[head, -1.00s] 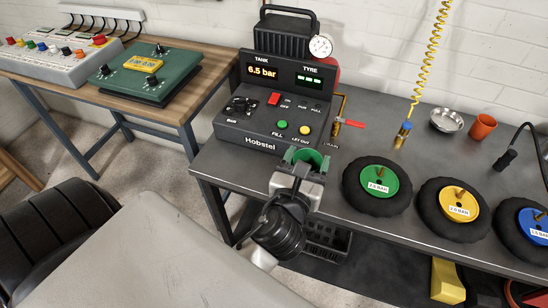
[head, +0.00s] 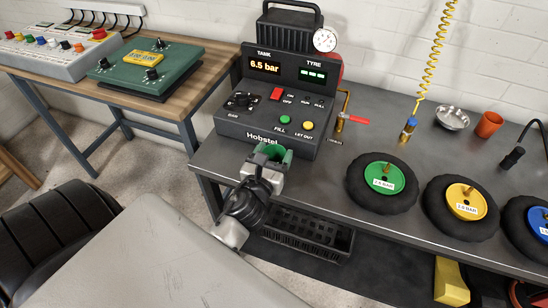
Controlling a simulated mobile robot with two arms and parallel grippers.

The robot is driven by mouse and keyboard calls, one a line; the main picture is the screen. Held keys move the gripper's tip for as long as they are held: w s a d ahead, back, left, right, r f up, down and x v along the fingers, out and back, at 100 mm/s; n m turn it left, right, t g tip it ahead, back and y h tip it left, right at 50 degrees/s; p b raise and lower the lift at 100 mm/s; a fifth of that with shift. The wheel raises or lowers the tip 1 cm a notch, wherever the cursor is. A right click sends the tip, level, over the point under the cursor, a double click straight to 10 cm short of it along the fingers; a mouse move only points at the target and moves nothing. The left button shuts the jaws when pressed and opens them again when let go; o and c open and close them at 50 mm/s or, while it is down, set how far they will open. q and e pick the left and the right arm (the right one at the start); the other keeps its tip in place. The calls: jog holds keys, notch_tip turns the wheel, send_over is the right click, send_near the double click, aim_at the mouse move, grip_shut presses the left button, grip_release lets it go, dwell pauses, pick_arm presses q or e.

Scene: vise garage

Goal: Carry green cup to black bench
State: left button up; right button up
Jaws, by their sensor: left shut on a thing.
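The green cup (head: 276,152) is in my left gripper (head: 267,160), which is shut on it. The gripper hides much of the cup; its green rim and hollow inside show. In the head view, cup and gripper overlap the front edge of the black bench (head: 326,180), just below the Hobstel control box. I cannot tell whether the cup touches the bench. My right gripper is not in view.
The Hobstel box (head: 262,137) stands on the bench's left end. Black tyres with green (head: 385,177), yellow and blue hubs line the front right. A metal bowl (head: 452,118) and an orange cup (head: 489,124) stand behind them. A grey surface (head: 165,255) fills the foreground.

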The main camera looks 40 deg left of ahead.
pick_arm(q)
jog(key=shift+f, duration=0.2)
jog(key=shift+f, duration=0.15)
jog(key=o, duration=0.9)
